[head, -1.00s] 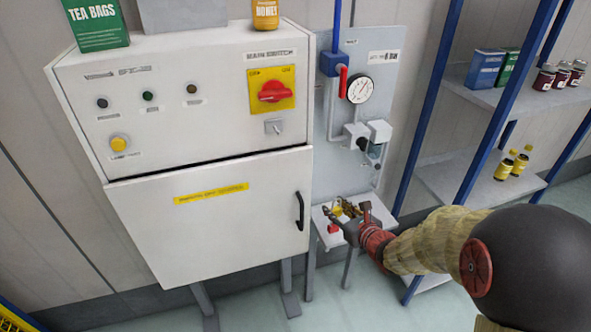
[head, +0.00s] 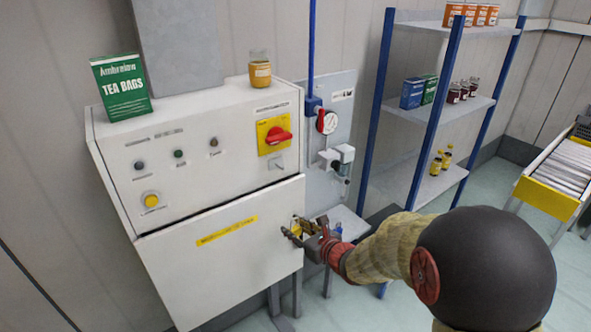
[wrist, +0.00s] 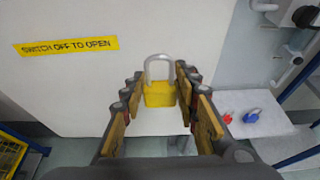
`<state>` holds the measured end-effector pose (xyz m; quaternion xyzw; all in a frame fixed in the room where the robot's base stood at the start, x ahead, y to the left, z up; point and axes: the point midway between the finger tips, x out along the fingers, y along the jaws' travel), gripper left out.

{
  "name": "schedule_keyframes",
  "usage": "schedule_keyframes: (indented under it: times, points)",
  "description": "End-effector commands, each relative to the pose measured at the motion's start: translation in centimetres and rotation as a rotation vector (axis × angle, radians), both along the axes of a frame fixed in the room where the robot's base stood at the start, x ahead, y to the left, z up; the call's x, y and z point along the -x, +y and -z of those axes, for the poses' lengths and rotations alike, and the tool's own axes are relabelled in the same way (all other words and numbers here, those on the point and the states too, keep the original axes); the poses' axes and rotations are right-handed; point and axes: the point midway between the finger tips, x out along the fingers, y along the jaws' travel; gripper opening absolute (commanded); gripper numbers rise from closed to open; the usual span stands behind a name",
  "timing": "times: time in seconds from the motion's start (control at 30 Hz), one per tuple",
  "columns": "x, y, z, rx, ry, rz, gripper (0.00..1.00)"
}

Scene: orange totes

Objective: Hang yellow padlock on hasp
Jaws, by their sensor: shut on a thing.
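A yellow padlock (wrist: 160,94) with a grey shackle is held upright between the fingers of my gripper (wrist: 159,77), shackle up. In the head view my gripper (head: 293,229) is in front of the lower right of the white cabinet door, and the padlock is hard to make out there. A small grey plate (head: 278,163), which looks like the hasp, is on the cabinet's upper panel below the red and yellow main switch (head: 275,136). It is above my gripper, well apart from the padlock. The wrist view does not show this plate.
A red padlock (wrist: 227,118) and a blue padlock (wrist: 250,116) lie on a small table (wrist: 268,127) right of the cabinet. A gauge (head: 327,122) and pipes are on the wall panel. A blue-framed shelf (head: 447,107) stands farther right. A jar (head: 260,74) stands on the cabinet.

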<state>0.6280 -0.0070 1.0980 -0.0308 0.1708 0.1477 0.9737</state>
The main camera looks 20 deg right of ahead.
Motion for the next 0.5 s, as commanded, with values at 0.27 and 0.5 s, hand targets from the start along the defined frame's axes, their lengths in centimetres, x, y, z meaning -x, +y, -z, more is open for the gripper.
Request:
schedule_keyframes:
  times: [0.27, 0.5]
  points:
    - [-0.5, -0.7, -9.4, -0.001, -0.001, 0.001, 0.08]
    - [-0.8, -1.2, -13.9, -0.001, 0.001, 0.004, 0.08]
